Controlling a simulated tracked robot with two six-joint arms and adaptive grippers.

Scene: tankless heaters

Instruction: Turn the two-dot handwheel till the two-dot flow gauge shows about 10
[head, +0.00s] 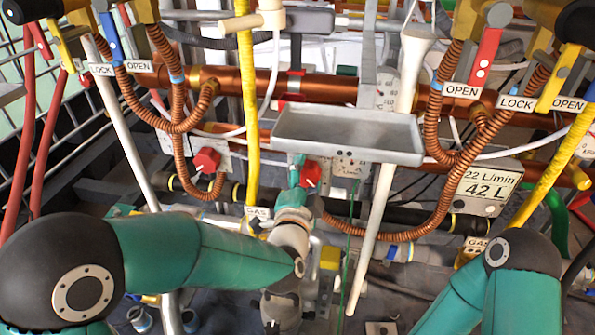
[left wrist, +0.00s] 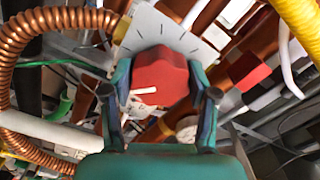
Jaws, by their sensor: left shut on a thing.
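My left gripper (head: 299,172) is shut on a red handwheel (head: 312,174) in the middle of the head view. In the left wrist view, the fingers of my left gripper (left wrist: 160,84) sit on both sides of that red handwheel (left wrist: 160,72). A pale plate with dark tick marks (left wrist: 166,32) lies behind the wheel. I cannot read whether this wheel carries two dots; a pale plate with small dark marks (head: 347,165) is beside it. No two-dot flow gauge can be made out. My right gripper is out of view.
A second red handwheel (head: 206,160) is to the left. A display box (head: 487,188) at right reads 22 L/min and 42 L. A grey tray (head: 347,136) hangs just above my left gripper. Yellow pipes (head: 248,110), corrugated copper hoses (head: 178,120) and a white rod (head: 372,235) crowd around.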

